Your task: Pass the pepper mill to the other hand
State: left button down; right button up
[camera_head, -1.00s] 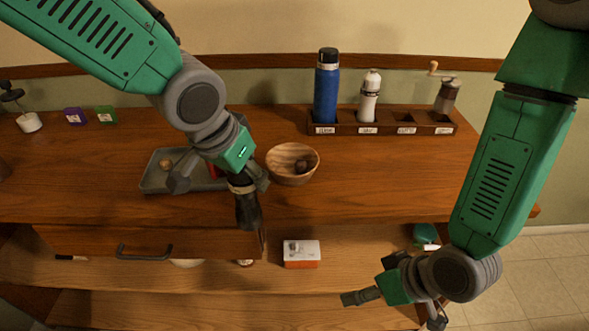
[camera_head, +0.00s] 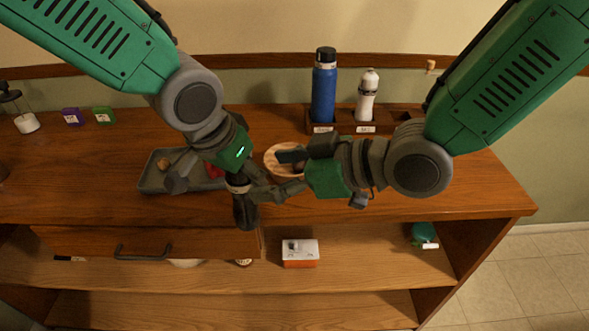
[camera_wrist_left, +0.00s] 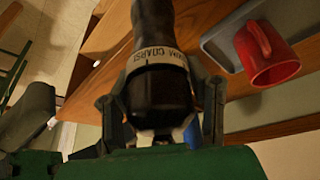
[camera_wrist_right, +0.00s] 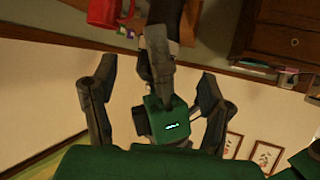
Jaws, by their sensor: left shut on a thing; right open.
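The dark pepper mill (camera_head: 246,212) with a pale band hangs below my left gripper (camera_head: 248,187) in the head view, over the counter's front edge. In the left wrist view the mill (camera_wrist_left: 158,95) stands between the fingers, its band lettered "COARSE". My left gripper is shut on it. My right gripper (camera_head: 287,173) is open and empty, just right of the mill and left gripper, its fingers pointing left. In the right wrist view the green left gripper (camera_wrist_right: 165,120) shows between my open right fingers. I cannot tell whether the right fingers touch anything.
A grey tray (camera_head: 150,182) with a red mug (camera_head: 214,171) lies behind the left gripper. A wooden bowl (camera_head: 271,160) is partly hidden behind the right gripper. A blue bottle (camera_head: 323,88) and white shaker (camera_head: 367,97) stand in a rack at the back. The counter's right end is clear.

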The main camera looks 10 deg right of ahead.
aim_at(237, 179)
jog(key=x, duration=0.8)
jog(key=c, duration=1.5)
jog(key=o, duration=1.5)
